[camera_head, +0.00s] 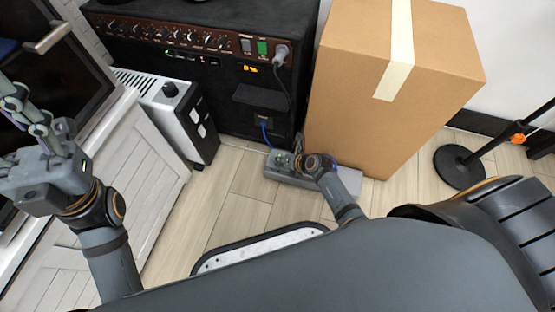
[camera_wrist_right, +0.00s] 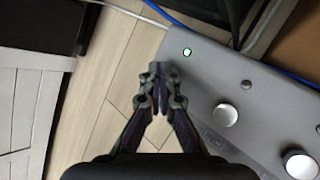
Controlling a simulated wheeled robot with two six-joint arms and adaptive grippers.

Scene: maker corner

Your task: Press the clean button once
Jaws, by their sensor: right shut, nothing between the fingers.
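A grey foot pedal (camera_head: 345,177) lies on the floor in front of the amplifier and box. In the right wrist view, the pedal (camera_wrist_right: 205,85) has two round silver buttons, one nearer (camera_wrist_right: 226,115) and one at the lower right (camera_wrist_right: 301,165). A partly hidden label ending "UNCH" is by the nearer one; I see no readable "clean" label. My right gripper (camera_wrist_right: 157,70) is shut and empty, its tips at the pedal's left edge, apart from both buttons. It also shows above the pedal in the head view (camera_head: 298,148). My left gripper (camera_head: 22,105) is raised at the far left, away from the pedal.
A black amplifier (camera_head: 225,95) with a plugged-in cable stands behind the pedal. A tall cardboard box (camera_head: 390,100) stands close at its right. A white heater (camera_head: 180,120) and white cabinet (camera_head: 105,185) are at left. A green light (camera_wrist_right: 187,51) glows on the pedal. Wood floor (camera_head: 235,190) is clear.

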